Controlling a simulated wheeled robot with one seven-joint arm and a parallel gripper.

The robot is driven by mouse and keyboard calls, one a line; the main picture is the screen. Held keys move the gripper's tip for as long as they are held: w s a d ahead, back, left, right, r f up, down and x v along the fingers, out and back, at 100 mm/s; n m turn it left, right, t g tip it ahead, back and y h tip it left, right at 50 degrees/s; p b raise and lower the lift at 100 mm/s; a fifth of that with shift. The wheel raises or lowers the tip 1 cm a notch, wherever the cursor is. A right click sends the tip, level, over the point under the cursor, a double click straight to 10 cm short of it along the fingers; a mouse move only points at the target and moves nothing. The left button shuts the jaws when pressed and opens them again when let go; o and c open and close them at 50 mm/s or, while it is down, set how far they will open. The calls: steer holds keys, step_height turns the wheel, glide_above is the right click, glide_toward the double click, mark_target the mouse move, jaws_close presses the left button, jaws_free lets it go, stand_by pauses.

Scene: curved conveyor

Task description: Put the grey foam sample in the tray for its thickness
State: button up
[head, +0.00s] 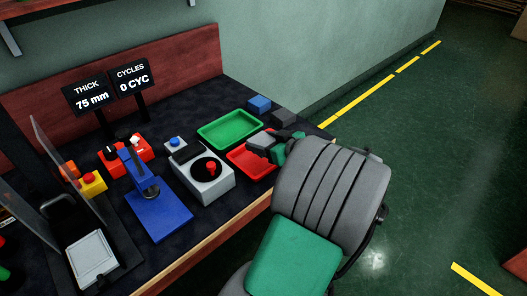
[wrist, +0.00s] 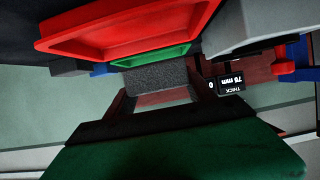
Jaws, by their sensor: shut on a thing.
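My gripper (head: 272,144) is shut on the grey foam sample (wrist: 155,77), a speckled dark grey block in the wrist view. In the head view the gripper is above the red tray (head: 239,159), over its right side, and hides part of it. I cannot clearly separate the foam from the fingers there. The green tray (head: 226,144) lies behind the red one and looks empty. Both trays also show in the wrist view, the red one (wrist: 130,38) large and the green one (wrist: 150,58) beyond it. The thickness display (head: 88,95) reads 75 mm.
A blue block (head: 259,104) and a dark grey block (head: 284,117) sit at the bench's far right corner. A white box with a red knob (head: 205,180) stands left of the red tray. A blue press (head: 150,195) is further left. The cycles display (head: 131,78) reads 0 CYC.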

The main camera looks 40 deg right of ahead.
mark_target(263, 144)
steer(key=f, duration=0.1)
steer(key=w+d+f, duration=0.2)
steer(key=shift+w+f, duration=0.1)
steer(key=shift+f, duration=0.2)
step_height(263, 144, down, 3)
steer(key=shift+d+r+b, duration=0.1)
steer(key=shift+r+b, duration=0.05)
steer(key=shift+b, duration=0.2)
steer(key=shift+f, duration=0.4)
steer(key=o, duration=1.4)
steer(key=shift+r, duration=0.15)
steer(key=shift+r, duration=0.15)
steer(key=v, duration=1.2)
steer(key=shift+p, duration=0.35)
